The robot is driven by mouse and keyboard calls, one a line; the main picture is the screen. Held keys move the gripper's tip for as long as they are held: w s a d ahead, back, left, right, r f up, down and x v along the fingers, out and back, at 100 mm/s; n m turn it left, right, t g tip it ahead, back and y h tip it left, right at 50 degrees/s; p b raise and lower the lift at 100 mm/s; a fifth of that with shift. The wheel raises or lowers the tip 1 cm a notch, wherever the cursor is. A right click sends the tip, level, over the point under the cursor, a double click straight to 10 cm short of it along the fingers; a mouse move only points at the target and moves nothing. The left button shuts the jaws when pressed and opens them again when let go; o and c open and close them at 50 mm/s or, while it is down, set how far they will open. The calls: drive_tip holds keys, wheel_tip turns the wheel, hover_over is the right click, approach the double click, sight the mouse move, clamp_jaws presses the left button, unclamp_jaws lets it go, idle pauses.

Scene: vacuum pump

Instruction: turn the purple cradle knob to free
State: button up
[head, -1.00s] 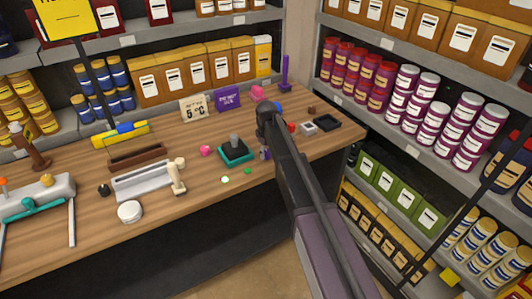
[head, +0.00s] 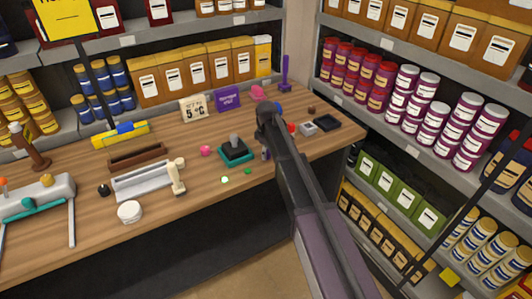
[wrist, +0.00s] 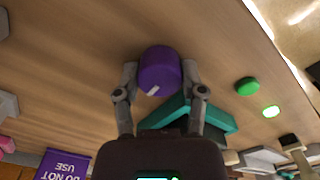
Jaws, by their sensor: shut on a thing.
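The purple cradle knob (wrist: 157,70) is between the two fingers of my gripper (wrist: 160,76) in the wrist view. The fingers are shut on its sides. A short white mark on the knob's rim points toward the lower left of that view. A teal base (wrist: 215,116) lies just beside and partly behind the right finger. In the head view the teal base (head: 237,156) carries a dark block with a grey top.
A green button (wrist: 247,86) and a lit pale green spot (wrist: 271,111) lie right of the knob in the wrist view. A purple "do not use" sign (head: 228,99) stands behind. A grey tray (head: 142,182) is farther left. Wood around the knob is mostly clear.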

drive_tip(key=o, duration=1.1)
drive_tip(key=shift+s+a, duration=0.15)
drive_tip(key=shift+a, duration=0.05)
drive_tip(key=shift+o, duration=0.2)
drive_tip(key=shift+d, duration=0.1)
drive_tip(key=shift+d, duration=0.1)
drive_tip(key=s+d+m, duration=1.4)
drive_tip(key=s+d, duration=0.8)
drive_tip(key=s, duration=0.3)
drive_tip(key=shift+s+d+m, duration=0.25)
drive_tip(key=shift+m, duration=0.05)
